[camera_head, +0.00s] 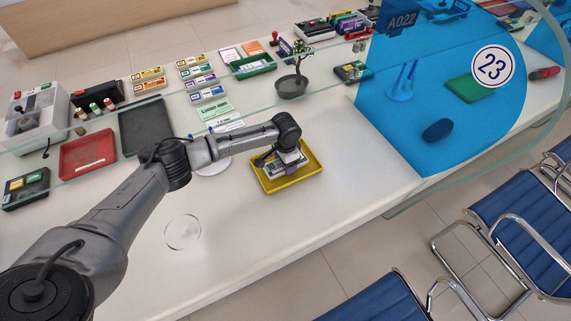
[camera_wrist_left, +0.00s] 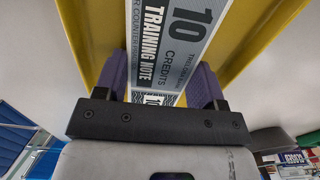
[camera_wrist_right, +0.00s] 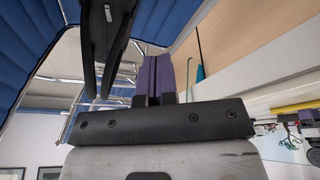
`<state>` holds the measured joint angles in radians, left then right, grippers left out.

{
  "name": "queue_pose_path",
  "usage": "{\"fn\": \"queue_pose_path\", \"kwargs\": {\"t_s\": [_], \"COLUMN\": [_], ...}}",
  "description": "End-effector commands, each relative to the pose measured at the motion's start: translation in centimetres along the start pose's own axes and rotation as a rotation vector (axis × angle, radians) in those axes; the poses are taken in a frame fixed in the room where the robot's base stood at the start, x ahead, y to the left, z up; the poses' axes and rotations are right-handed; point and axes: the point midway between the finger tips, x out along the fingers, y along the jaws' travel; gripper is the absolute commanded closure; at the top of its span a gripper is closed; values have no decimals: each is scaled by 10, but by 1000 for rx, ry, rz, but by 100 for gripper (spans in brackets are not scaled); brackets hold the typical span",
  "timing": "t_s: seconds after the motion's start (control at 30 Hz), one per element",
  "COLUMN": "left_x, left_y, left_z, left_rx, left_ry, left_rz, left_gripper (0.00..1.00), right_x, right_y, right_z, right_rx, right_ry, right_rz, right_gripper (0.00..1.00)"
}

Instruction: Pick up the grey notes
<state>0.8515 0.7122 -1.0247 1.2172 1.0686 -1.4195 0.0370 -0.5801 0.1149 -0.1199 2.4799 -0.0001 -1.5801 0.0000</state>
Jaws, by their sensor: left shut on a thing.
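The yellow tray (camera_head: 312,168) lies on the counter in the head view, with my left gripper (camera_head: 287,168) low over it. In the left wrist view the grey notes (camera_wrist_left: 178,38), printed "10 credits" and "training note", lie between the purple fingers of my left gripper (camera_wrist_left: 160,82). That gripper is shut on them. The yellow tray (camera_wrist_left: 88,35) shows on both sides of the notes. In the head view my gripper hides most of the notes. My right gripper (camera_wrist_right: 158,75) shows only in its own wrist view, its purple fingers together and empty.
A potted bonsai (camera_head: 292,86) stands behind the tray. A red tray (camera_head: 87,156) and a dark tray (camera_head: 145,127) lie at the left. A clear screen with a blue panel (camera_head: 440,95) stands at the right. The counter right of the yellow tray is bare.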

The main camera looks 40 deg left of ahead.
Motion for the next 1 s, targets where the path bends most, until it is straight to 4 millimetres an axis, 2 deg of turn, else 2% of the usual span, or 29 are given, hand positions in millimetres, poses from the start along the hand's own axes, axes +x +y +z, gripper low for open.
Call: {"fn": "queue_pose_path", "kwargs": {"t_s": [0.03,0.2,0.47,0.57,0.73,0.8,1.0], "left_x": [0,0,-4,-15,-49,-55,-78], "left_y": [0,0,0,-1,0,18,55], "left_z": [0,0,0,0,-1,-8,-22], "left_rx": [0,0,0,-1,1,6,4], "left_ry": [0,0,1,3,5,3,3], "left_rz": [0,0,0,0,0,3,2], "left_gripper": [47,61,61,61,61,61,61], "right_x": [0,0,-2,-5,-16,-19,-27], "right_y": [0,1,3,3,3,3,1], "right_z": [0,0,0,-1,-4,-5,-8], "right_rx": [-1,-4,-9,-9,-8,-8,-1], "right_ry": [0,-1,-2,-2,-2,-2,-1], "right_rz": [0,3,7,7,6,6,0], "right_gripper": [100,100,100,100,100,100,100]}}
